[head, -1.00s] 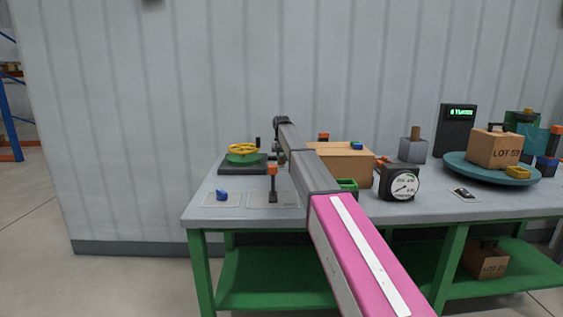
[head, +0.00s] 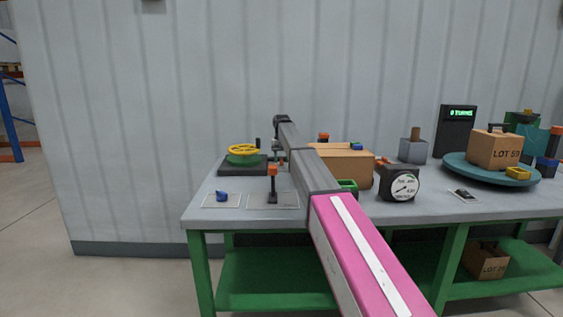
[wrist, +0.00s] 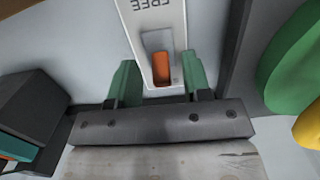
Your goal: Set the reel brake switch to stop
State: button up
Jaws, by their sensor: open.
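The reel brake switch shows in the wrist view as a pale plate (wrist: 146,16) with the upside-down word FREE and a grey and orange rocker (wrist: 161,68). Which way the rocker is set is hard to tell. My gripper (wrist: 160,80) is open, with one green finger on each side of the plate and nothing held. I cannot tell whether the fingers touch it. In the head view my gripper is small and partly hidden behind my arm, beside the yellow handwheel (head: 243,150). The switch cannot be made out there.
The green and yellow handwheel stands close to the right in the wrist view. A cardboard box (head: 342,168), a dial gauge (head: 399,184), an orange-topped lever (head: 272,183) and a blue knob (head: 221,196) are on the bench (head: 240,220). A turntable (head: 455,169) carries a carton.

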jog(key=r, duration=0.6)
jog(key=w+r, duration=0.1)
jog(key=r, duration=0.2)
jog(key=shift+r, duration=0.35)
